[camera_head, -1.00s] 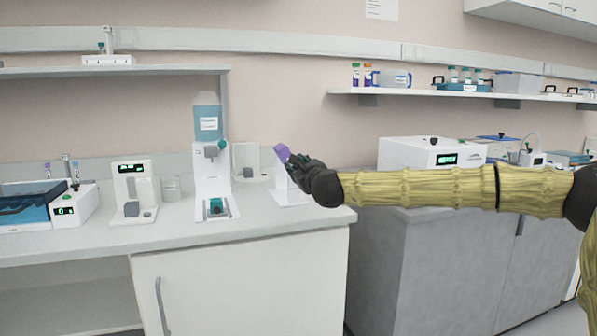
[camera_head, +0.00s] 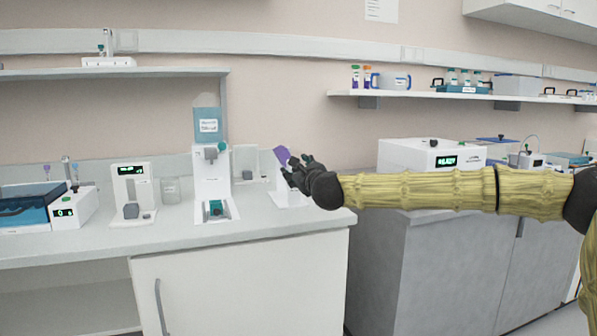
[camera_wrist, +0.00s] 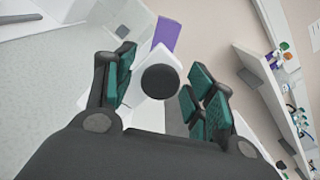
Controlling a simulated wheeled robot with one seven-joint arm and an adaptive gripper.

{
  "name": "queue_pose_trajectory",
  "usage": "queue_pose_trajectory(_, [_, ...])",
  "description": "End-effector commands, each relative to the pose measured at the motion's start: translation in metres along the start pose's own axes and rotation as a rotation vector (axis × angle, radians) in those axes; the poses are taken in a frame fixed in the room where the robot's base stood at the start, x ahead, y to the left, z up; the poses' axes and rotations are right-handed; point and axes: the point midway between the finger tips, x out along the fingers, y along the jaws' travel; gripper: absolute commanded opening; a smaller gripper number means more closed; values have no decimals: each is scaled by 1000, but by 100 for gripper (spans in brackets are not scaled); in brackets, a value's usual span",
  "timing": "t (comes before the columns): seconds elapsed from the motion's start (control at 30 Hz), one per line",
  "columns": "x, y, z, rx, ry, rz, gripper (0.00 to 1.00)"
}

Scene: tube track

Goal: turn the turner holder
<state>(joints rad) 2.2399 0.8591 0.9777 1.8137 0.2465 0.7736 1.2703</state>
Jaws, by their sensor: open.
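The turner holder appears to be the white stand (camera_head: 288,192) near the right end of the counter, with a purple plate (camera_head: 282,155) at its top. In the wrist view its white body (camera_wrist: 150,84), the purple plate (camera_wrist: 166,34) and a round dark knob (camera_wrist: 160,81) show. My gripper (camera_head: 295,168) is at the stand's right side, its fingers just beside the purple plate. In the wrist view my gripper (camera_wrist: 162,64) is open, with the knob between its spread teal-padded fingers and visible gaps on both sides. The head view hides the knob behind my gripper.
A dispenser with a blue bottle (camera_head: 208,122) stands left of the holder, with a small white device (camera_head: 133,195) farther left. A white instrument (camera_head: 430,154) stands on the grey cabinet to the right. A wall shelf (camera_head: 430,94) hangs above. The counter front (camera_head: 270,222) is clear.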

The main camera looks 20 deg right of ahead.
Motion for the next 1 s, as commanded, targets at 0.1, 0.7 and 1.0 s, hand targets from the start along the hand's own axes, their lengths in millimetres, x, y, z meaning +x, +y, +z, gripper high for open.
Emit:
queue_pose_trajectory(0.1, [-4,0,0,0,0,0,55])
queue_pose_trajectory(0.7, [-100,0,0,2,0,0,55])
queue_pose_trajectory(1.0, [-120,0,0,0,0,0,55])
